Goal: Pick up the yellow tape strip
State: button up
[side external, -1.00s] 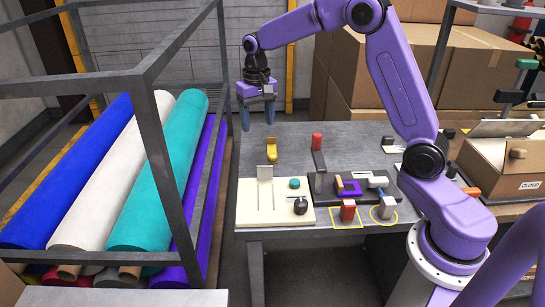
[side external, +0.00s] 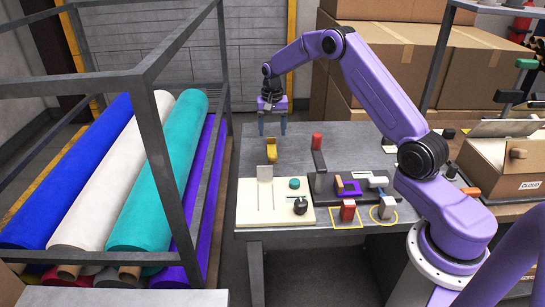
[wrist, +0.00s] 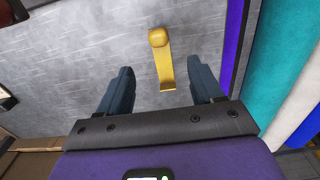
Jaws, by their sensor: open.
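The yellow tape strip (side external: 271,154) lies on the grey table, towards its back left, in the side view. In the wrist view the yellow tape strip (wrist: 163,62) is a narrow band with a rounded knob at its far end and a bent near end. My gripper (side external: 272,131) is open and empty, fingers pointing down, above the table just behind the strip. In the wrist view its two dark blue fingers (wrist: 164,82) are spread apart, with the near end of the strip in view between them. No contact with the strip shows.
A cream board (side external: 249,207) with a metal piece and a black knob stands at the front left. A red-topped block (side external: 317,141) is right of the strip. A rack with felt rolls (side external: 181,159) borders the table's left side. Cardboard boxes (side external: 386,75) stand behind.

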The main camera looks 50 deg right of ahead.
aim_at(273, 153)
notch_tip(273, 153, down, 10)
jog(key=shift+s+f, duration=0.1)
grip_shut()
dwell(0.5)
